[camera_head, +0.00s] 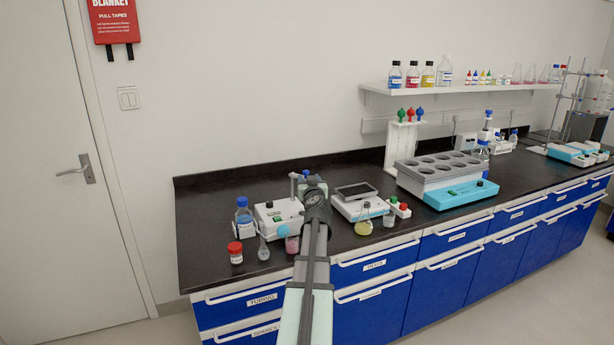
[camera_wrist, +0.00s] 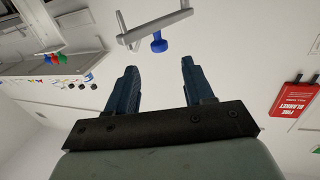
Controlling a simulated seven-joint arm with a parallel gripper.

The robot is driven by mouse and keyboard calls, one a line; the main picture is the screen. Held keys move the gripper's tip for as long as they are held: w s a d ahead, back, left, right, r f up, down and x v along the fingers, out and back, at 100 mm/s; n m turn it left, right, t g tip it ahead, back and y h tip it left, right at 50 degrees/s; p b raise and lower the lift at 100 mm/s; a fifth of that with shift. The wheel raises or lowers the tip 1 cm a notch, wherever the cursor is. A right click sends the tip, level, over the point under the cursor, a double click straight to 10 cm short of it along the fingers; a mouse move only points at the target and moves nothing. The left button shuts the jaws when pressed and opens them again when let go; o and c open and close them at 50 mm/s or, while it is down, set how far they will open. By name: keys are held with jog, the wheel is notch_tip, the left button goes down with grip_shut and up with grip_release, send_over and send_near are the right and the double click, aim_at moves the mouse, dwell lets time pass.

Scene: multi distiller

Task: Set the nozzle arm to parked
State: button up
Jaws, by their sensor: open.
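A grey bar with upturned ends and a blue knob, which looks like the nozzle arm (camera_wrist: 150,30), shows in the wrist view just beyond my fingertips. My gripper (camera_wrist: 159,66) is open, with its two dark blue fingers apart and nothing between them. The blue knob lies roughly in line with the gap, apart from both fingers. In the head view a white device (camera_head: 268,212) with a thin grey post (camera_head: 293,187) stands on the black bench, left of my arm. My arm hides part of this device, and my fingers cannot be made out there.
A blue-capped bottle (camera_head: 243,217), a red-capped jar (camera_head: 235,253) and small flasks crowd around the device. A white balance (camera_head: 360,207) and a yellow flask (camera_head: 363,222) stand to the right. A grey multi-well bath (camera_head: 462,193) is farther right. The black bench (camera_head: 215,190) is bare at its back left.

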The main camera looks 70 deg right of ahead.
jog(key=v, duration=0.3)
jog(key=shift+s+a, duration=0.15)
jog(key=shift+a, duration=0.15)
jog(key=shift+c, duration=0.3)
